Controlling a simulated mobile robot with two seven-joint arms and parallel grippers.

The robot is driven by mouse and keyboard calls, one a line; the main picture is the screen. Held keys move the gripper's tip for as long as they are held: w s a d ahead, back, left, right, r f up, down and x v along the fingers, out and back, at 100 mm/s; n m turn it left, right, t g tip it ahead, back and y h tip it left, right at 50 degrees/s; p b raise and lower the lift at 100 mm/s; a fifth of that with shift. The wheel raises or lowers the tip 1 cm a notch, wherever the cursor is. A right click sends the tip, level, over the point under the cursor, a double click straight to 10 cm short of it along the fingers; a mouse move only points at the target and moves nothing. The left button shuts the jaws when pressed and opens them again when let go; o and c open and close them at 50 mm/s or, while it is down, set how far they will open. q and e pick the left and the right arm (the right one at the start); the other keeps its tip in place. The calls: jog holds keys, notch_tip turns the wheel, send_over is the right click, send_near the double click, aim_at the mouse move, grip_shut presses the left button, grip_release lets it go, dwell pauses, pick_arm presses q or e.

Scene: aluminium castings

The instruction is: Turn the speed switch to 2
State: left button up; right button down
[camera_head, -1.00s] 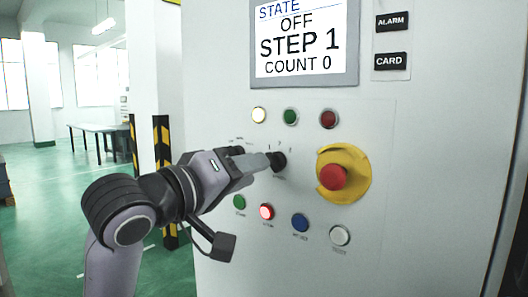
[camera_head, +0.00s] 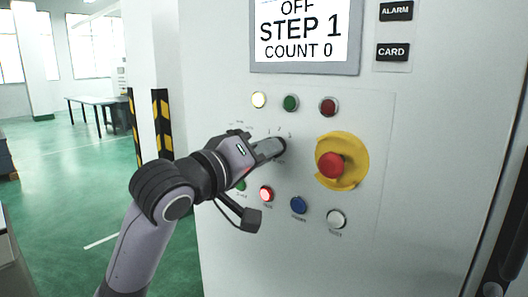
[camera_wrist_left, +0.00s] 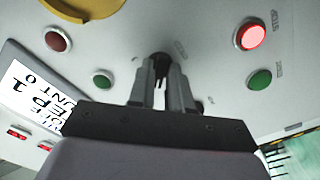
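The speed switch is a small black knob on the white panel; in the head view only its dark edge (camera_head: 282,144) shows past my fingers, and it also shows in the left wrist view (camera_wrist_left: 159,58). My left gripper (camera_head: 274,147) is at the knob, its two fingertips (camera_wrist_left: 164,76) on either side of it with a narrow gap between. Whether the fingers press on the knob I cannot tell. The switch's setting is hidden by the fingers. The screen (camera_head: 303,35) reads OFF, STEP 1, COUNT 0. My right gripper is not in view.
A red emergency stop (camera_head: 331,164) on a yellow plate sits right of the switch. A lit red button (camera_head: 266,194), blue button (camera_head: 298,205) and white button (camera_head: 336,218) are below. Open floor lies left.

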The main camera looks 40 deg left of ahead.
pick_arm(q)
grip_shut()
jog(key=shift+a+m+p, duration=0.1)
jog(key=shift+m+p, duration=2.45)
jog(key=shift+m, duration=1.75)
jog(key=o, duration=0.5)
grip_release()
